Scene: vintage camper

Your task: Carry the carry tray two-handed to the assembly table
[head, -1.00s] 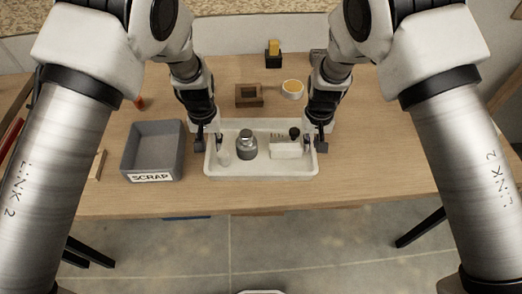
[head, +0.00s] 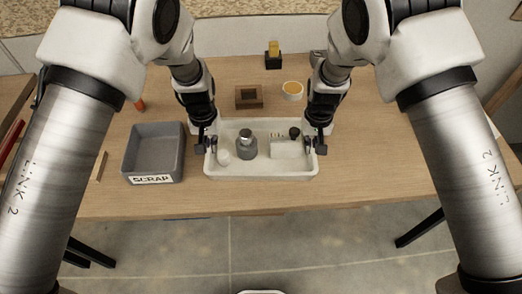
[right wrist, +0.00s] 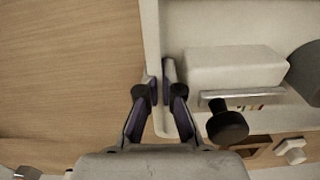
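The white carry tray (head: 262,174) rests on the wooden table. It holds a grey bottle (head: 246,147), a small white round item (head: 223,157), a white box (head: 286,149) and a black-topped item (head: 294,133). My left gripper (head: 207,146) is at the tray's left end wall, fingers close together across the rim. My right gripper (head: 315,147) is at the right end wall. In the right wrist view its fingers (right wrist: 161,84) are shut on the tray wall (right wrist: 152,30), one on each side. The assembly table cannot be told apart for sure.
A grey SCRAP bin (head: 154,152) stands just left of the tray. The table's front edge is close to the tray.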

